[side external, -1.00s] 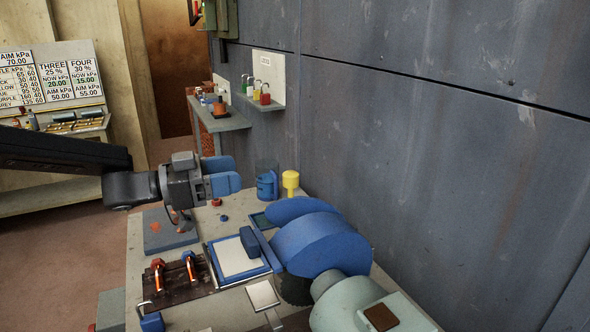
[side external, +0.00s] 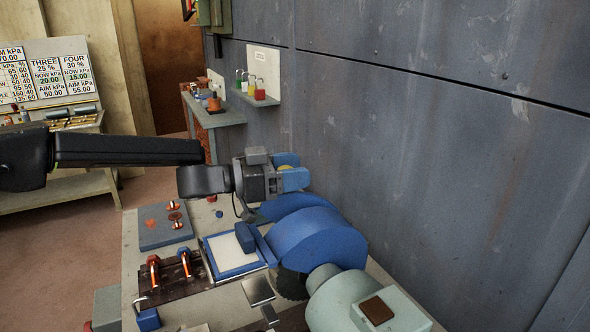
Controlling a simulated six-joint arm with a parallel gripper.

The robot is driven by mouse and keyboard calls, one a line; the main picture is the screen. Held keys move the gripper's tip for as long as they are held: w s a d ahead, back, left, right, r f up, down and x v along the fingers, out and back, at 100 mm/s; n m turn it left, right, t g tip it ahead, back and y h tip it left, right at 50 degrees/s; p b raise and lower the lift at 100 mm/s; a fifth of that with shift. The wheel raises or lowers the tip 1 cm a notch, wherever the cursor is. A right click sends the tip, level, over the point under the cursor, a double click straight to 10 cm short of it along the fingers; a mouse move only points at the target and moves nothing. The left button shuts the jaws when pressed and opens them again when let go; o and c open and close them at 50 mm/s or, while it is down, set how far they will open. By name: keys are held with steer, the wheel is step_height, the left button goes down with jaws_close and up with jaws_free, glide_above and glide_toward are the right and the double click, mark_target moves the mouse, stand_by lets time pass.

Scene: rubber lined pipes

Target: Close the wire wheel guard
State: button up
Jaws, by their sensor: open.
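The wire wheel guard (side external: 322,240) is a large rounded blue cover at the right of the bench. The dark bristly wheel (side external: 291,284) shows below its lower edge, so that part is uncovered. A second blue rounded piece (side external: 285,206) lies behind the cover. A blue block (side external: 245,237) on a bar stands at the guard's left. My gripper (side external: 296,178), with blue fingers, is open above and behind the guard, over its far end. The picture does not clearly show whether the fingers touch it.
The pale green grinder motor (side external: 350,300) sits in front of the guard. A blue-framed white tray (side external: 222,252), a dark rack with copper pieces (side external: 172,275) and a grey block (side external: 165,227) fill the bench's left. The grey wall (side external: 430,150) is close on the right.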

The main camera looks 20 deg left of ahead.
steer(key=shift+w+d, duration=0.1)
steer(key=shift+d, duration=0.15)
jaws_close()
stand_by(0.4)
